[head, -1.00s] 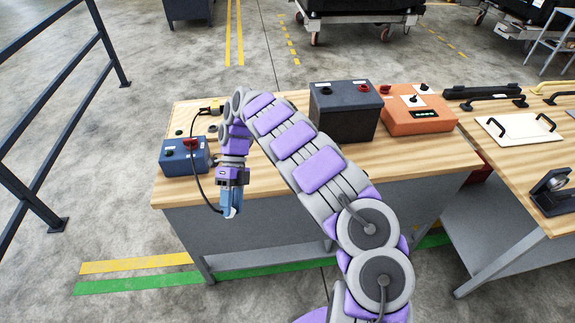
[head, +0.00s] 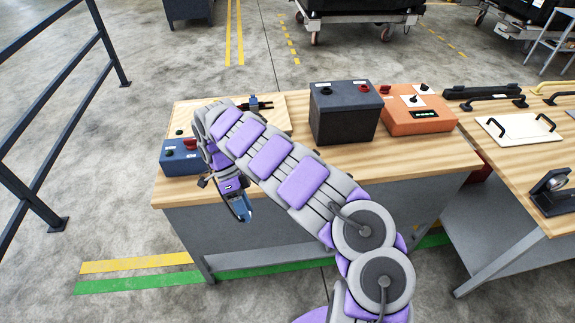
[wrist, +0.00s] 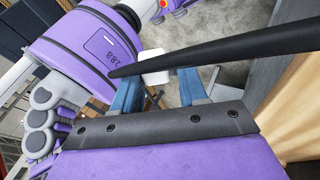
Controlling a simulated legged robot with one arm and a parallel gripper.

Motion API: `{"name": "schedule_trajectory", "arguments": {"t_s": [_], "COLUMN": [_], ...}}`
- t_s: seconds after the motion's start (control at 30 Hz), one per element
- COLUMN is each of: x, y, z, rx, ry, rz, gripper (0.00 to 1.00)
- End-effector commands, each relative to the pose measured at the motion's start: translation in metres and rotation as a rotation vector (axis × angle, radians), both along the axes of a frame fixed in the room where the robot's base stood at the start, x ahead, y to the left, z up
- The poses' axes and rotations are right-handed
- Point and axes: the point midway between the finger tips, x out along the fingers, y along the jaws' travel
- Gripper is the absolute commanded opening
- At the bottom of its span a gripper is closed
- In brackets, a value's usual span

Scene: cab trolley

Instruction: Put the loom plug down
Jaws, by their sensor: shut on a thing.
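My gripper (head: 241,208) hangs low in front of the wooden bench's front edge, tilted, with its blue fingers pointing down and to the right. In the wrist view my gripper (wrist: 158,88) is shut on the white loom plug (wrist: 153,66), which shows between the finger ends. A thick black cable (wrist: 230,48) crosses in front of the fingers and partly hides the plug. In the head view the plug is too small to make out clearly.
The wooden bench (head: 290,168) bears a blue box (head: 180,160) at left, a pale board (head: 273,117) with a dark fitting (head: 254,105), a dark battery-like box (head: 343,112) and an orange unit (head: 418,110). A dark railing (head: 60,60) stands at left. Bare wood shows along the front.

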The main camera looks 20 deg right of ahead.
Motion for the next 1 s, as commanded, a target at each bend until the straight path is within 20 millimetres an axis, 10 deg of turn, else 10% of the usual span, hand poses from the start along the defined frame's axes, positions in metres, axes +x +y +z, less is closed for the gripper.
{"name": "schedule_trajectory", "arguments": {"t_s": [1.0], "x": [0.004], "y": [-0.044], "z": [-0.019], "rx": [-0.038], "ry": [-0.208], "rz": [0.641], "gripper": [0.00]}}
